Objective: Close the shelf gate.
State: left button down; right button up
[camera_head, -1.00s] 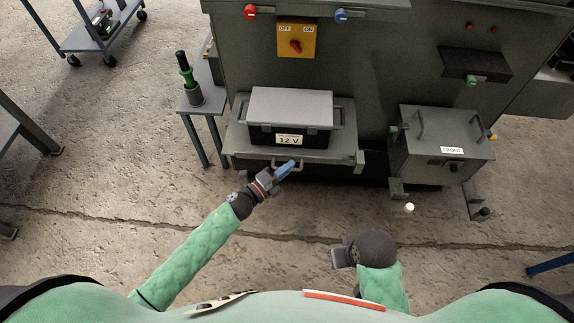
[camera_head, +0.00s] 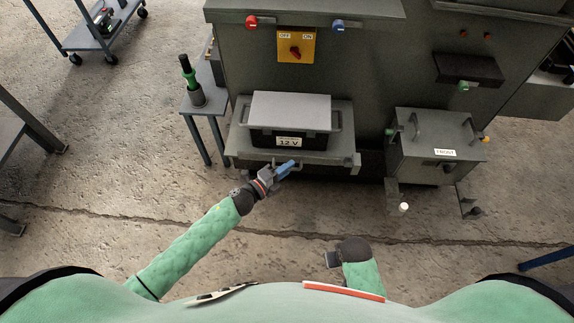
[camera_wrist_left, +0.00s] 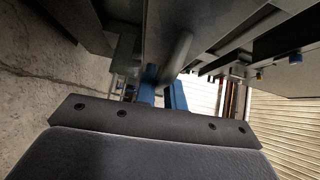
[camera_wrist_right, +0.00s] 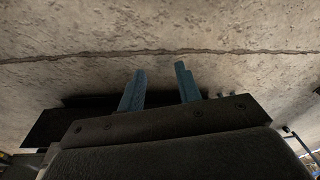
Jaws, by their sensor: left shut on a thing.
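The shelf (camera_head: 240,147) juts from the grey cabinet and bears a dark box with a pale lid (camera_head: 290,109) and a "12 V" label. The shelf gate (camera_head: 325,160) looks like the bar along its front edge, with a small handle near the left. My left gripper (camera_head: 285,168) is at that handle, its blue fingers shut on it. In the left wrist view a grey rod (camera_wrist_left: 176,52) runs to the fingers (camera_wrist_left: 163,94). The gate's latch details are too small to tell. My right gripper (camera_wrist_right: 162,85) is open and empty, low over the floor.
A grey box marked "FRONT" (camera_head: 437,160) stands to the right of the shelf. A small white object (camera_head: 403,207) shows below the grey box. The floor before the shelf is clear.

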pick_arm(q)
jog(key=p, duration=0.2)
jog(key=r+n+p, duration=0.1)
jog(key=p, duration=0.2)
jog(key=shift+w+g+y, duration=0.25)
jog(key=shift+g+y, duration=0.15)
jog(key=shift+f, duration=0.15)
pick_arm(e)
jog(key=s+d+f, duration=0.1)
jog(key=s+f, duration=0.1)
jog(key=f, duration=0.8)
jog(key=s+d+f, duration=0.2)
jog(key=f, duration=0.7)
jog(key=shift+d+f+h, duration=0.2)
jog(key=shift+f+h, duration=0.1)
jog(key=shift+f, duration=0.1)
pick_arm(q)
jog(key=c, duration=1.8)
grip_release()
jog(key=shift+o, duration=0.2)
